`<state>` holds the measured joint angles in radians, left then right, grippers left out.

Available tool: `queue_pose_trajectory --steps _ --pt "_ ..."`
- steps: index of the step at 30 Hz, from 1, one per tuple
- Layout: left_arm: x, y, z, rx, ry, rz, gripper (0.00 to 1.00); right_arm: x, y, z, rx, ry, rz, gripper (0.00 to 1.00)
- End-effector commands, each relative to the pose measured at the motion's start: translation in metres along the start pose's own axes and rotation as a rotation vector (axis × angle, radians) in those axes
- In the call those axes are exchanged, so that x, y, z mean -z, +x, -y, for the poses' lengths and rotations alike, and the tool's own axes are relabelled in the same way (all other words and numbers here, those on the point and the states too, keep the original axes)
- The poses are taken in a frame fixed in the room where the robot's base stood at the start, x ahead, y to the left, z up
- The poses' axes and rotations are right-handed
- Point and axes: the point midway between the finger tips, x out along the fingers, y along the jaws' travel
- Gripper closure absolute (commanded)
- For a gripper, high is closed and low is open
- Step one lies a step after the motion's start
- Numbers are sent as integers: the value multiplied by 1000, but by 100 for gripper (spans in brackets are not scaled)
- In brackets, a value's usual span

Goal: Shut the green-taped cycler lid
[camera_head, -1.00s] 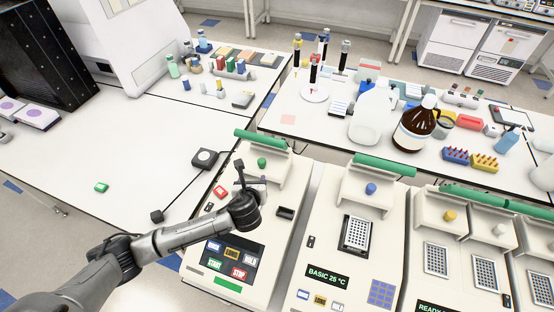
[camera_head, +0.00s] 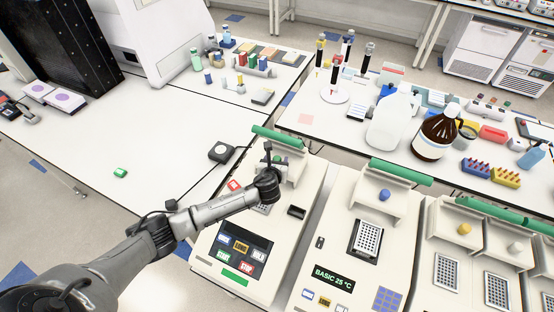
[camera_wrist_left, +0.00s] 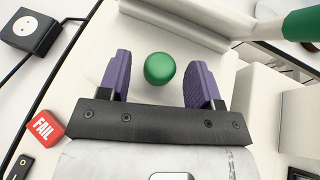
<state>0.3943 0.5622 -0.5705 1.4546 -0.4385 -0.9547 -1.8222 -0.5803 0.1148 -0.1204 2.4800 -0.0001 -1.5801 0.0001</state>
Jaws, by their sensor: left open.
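The green-taped cycler (camera_head: 215,265) is the leftmost of the row, with a green strip (camera_head: 236,277) on its front below the keypad. Its lid (camera_head: 298,165) stands raised, with a green bar (camera_head: 277,139) along its top edge and a green knob on its face. My left gripper (camera_head: 268,152) is at the raised lid, partly covering it in the head view. In the left wrist view, my left gripper (camera_wrist_left: 160,80) is open, its purple fingers apart on either side of the green knob (camera_wrist_left: 160,68). Contact with the knob is not visible. My right gripper is out of view.
Other cyclers with raised lids stand to the right, the nearest reading BASIC (camera_head: 333,278). A black box with a cable (camera_head: 221,152) lies left of the green-taped cycler. A red FAIL tag (camera_wrist_left: 40,128) is on the cycler's left side. The left bench (camera_head: 150,135) is mostly clear.

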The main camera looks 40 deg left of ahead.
Motion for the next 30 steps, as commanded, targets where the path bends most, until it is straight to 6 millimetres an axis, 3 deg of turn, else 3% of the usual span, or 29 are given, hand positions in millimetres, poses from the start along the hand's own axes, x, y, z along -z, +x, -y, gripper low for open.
queue_pose_trajectory --steps 7,18,30 --pt "0 15 0 -1 -1 -1 42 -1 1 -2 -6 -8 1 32" --pt "0 17 0 0 0 -1 42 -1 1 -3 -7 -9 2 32" --pt "0 17 0 0 0 -1 79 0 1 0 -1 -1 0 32"
